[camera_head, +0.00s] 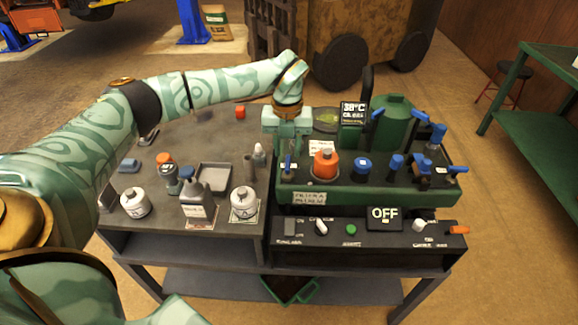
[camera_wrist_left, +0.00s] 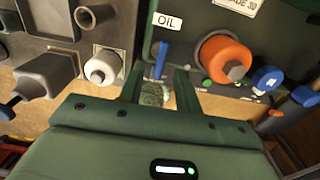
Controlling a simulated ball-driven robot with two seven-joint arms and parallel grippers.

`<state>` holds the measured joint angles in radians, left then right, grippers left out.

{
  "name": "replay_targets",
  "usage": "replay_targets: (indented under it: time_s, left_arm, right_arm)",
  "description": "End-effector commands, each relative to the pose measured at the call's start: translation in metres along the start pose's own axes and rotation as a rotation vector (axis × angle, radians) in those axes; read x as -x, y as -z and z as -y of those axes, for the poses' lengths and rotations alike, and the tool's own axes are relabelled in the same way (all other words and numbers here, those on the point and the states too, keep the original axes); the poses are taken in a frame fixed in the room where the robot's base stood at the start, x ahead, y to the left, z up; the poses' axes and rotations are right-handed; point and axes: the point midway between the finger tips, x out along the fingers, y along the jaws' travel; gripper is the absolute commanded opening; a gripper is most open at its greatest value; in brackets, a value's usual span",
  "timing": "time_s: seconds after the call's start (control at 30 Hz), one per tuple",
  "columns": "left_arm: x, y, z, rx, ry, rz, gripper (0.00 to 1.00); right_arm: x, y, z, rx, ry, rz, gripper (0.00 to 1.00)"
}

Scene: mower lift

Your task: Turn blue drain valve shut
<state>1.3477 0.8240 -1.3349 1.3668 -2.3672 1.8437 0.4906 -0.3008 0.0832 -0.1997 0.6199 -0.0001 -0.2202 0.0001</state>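A small blue lever (camera_head: 288,163), which looks like the drain valve handle, is at the left end of the green machine (camera_head: 330,197). In the left wrist view the blue lever (camera_wrist_left: 162,58) stands beside the OIL label, left of an orange cap. My left gripper (camera_head: 287,146) is directly above the lever in the head view. In the wrist view my left gripper (camera_wrist_left: 158,76) has its two fingers apart, with the lever in line with the gap. I cannot tell whether the fingers touch it. My right gripper is not in view.
An orange cap (camera_head: 326,163) and several other blue handles (camera_head: 396,162) crowd the machine to the right. Bottles, white jars (camera_head: 135,202) and a grey tray (camera_head: 213,177) occupy the bench on the left. A control panel with an OFF display (camera_head: 384,213) is in front.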

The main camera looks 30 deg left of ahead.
Motion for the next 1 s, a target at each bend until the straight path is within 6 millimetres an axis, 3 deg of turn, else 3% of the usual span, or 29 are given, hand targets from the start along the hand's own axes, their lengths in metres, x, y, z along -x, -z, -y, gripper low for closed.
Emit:
replay_targets:
  time_s: [0.03, 0.23, 0.67, 0.8, 1.0]
  left_arm:
    - [-0.016, 0.001, 0.0, 0.0, -0.002, -0.005, 0.34]
    - [-0.048, 0.0, 0.001, -0.001, 0.0, -0.002, 0.34]
    - [-0.058, 0.0, 0.001, -0.001, 0.002, 0.001, 0.34]
    - [-0.058, 0.0, 0.001, -0.001, 0.002, 0.0, 0.0]
    - [-0.058, 0.0, 0.001, -0.003, 0.002, 0.0, 0.0]
  right_arm:
    - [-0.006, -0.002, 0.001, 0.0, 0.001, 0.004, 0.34]
    - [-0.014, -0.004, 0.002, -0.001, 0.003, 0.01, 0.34]
    - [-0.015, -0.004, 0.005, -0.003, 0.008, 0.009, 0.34]
    - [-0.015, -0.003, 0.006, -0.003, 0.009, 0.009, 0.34]
    - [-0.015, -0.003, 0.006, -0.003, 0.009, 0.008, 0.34]
